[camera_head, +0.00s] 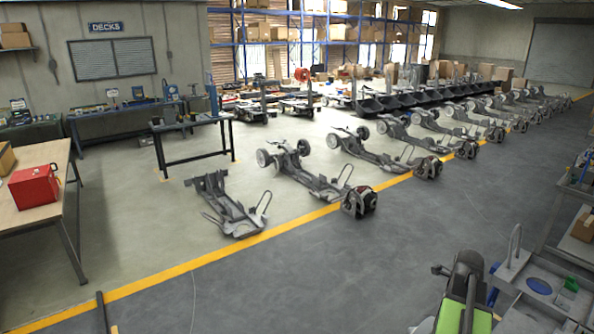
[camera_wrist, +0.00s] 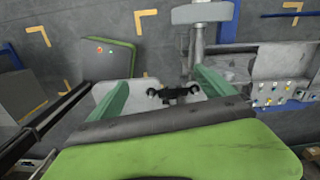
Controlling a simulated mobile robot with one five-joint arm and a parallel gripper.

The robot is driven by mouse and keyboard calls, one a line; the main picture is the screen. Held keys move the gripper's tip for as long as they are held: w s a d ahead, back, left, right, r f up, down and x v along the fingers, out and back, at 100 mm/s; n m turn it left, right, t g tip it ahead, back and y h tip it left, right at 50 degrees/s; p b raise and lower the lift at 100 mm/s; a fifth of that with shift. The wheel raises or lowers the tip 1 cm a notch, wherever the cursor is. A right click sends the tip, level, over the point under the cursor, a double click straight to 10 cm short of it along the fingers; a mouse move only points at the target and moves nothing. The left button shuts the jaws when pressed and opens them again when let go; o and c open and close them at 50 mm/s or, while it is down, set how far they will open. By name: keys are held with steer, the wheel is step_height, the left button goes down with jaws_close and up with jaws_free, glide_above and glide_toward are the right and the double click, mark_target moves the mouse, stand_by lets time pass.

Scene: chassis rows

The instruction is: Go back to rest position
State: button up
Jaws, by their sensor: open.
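My gripper (camera_wrist: 160,80) shows in the wrist view, its two green fingers spread wide apart. Nothing is held between them. A small dark part with two round ends (camera_wrist: 175,93) shows between the fingers, over a pale surface; I cannot tell how far below it is. In the head view my arm (camera_head: 464,285), grey with a green panel, stands at the lower right, and its fingertips cannot be made out there.
A row of chassis (camera_head: 230,204) stands along a yellow floor line (camera_head: 200,262). A wooden table (camera_head: 50,210) with a red box (camera_head: 34,186) is at left. A grey shelf unit (camera_head: 575,190) stands at right. The grey aisle (camera_head: 300,285) is clear.

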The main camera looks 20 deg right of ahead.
steer(key=w+a+f+n+b, duration=0.4)
steer(key=w+a+f+b, duration=0.3)
steer(key=a, duration=0.5)
steer(key=w+a+f+n+b, duration=0.35)
steer(key=w+a+f, duration=0.4)
steer(key=a, duration=0.55)
steer(key=a+f+n+b, duration=0.3)
steer(key=a+n+b, duration=0.1)
steer(key=a+n, duration=0.6)
steer(key=a+f+n+b, duration=0.3)
steer(key=a+n, duration=0.6)
steer(key=n, duration=0.4)
steer(key=shift+w+a+f+b, duration=0.2)
steer(key=shift+w+a+b, duration=0.15)
steer(key=shift+a+b, duration=0.05)
